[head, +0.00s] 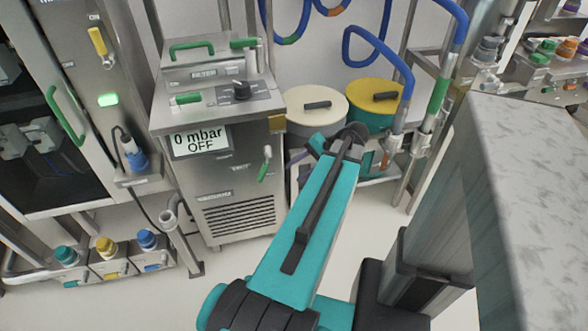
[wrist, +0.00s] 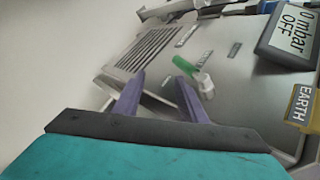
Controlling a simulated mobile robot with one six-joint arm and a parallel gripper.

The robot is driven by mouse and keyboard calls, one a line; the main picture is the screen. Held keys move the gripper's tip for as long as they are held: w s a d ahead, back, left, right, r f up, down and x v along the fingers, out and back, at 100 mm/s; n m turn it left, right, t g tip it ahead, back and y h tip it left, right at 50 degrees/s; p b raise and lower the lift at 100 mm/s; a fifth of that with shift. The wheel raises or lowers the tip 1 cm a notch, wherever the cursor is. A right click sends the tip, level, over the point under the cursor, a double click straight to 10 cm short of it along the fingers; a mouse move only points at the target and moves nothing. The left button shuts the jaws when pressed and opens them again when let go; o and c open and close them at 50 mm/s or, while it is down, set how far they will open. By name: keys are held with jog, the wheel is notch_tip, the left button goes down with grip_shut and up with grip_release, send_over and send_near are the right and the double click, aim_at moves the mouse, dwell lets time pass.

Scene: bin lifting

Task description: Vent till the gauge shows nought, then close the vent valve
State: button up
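The gauge display (head: 201,140) on the steel cabinet reads "0 mbar OFF" in the head view, and the wrist view shows the same display (wrist: 290,36). The vent valve (head: 265,164) is a small green-handled lever on the cabinet front, by a label that seems to read "VENT". Its green handle points down and slightly left in the head view. The valve (wrist: 190,70) also shows in the wrist view, just beyond my gripper (wrist: 158,82). The two purple fingers are apart with nothing between them.
A yellow "EARTH" tag (wrist: 302,106) hangs on the cabinet's side. Two lidded drums, cream-topped (head: 316,106) and yellow-topped (head: 374,100), stand right of the cabinet. A pipe stand (head: 180,235) and small capped units (head: 108,258) are at the left. A grey countertop (head: 530,190) is at the right.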

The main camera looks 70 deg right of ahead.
jog(key=shift+w+f, duration=0.1)
jog(key=shift+w, duration=0.05)
jog(key=c, duration=0.6)
jog(key=shift+w+a+f, duration=0.15)
jog(key=shift+w, duration=0.1)
grip_shut()
jog(key=w+a+f+n+g+y, duration=0.2)
jog(key=w+a+f+n+g, duration=0.15)
jog(key=w+a+f, duration=0.7)
jog(key=w+a+f+n+g+y, duration=0.2)
jog(key=w+a+f+n+g, duration=0.15)
jog(key=w+a+f, duration=0.7)
jog(key=s+a+f+n+g+h, duration=0.1)
jog(key=a+f+n, duration=0.3)
jog(key=a, duration=0.7)
jog(key=s+a+f+n+g+h, duration=0.2)
jog(key=a+f+n, duration=0.3)
jog(key=a, duration=0.6)
jog(key=s+a+f+n+g+h, duration=0.1)
jog(key=s+a+f+n+g, duration=0.1)
jog(key=a, duration=0.9)
notch_tip(320, 180, down, 3)
jog(key=shift+s+a+r+n+g+h, duration=0.2)
jog(key=shift+s+a+n+g+h, duration=0.2)
jog(key=shift+n+g, duration=0.6)
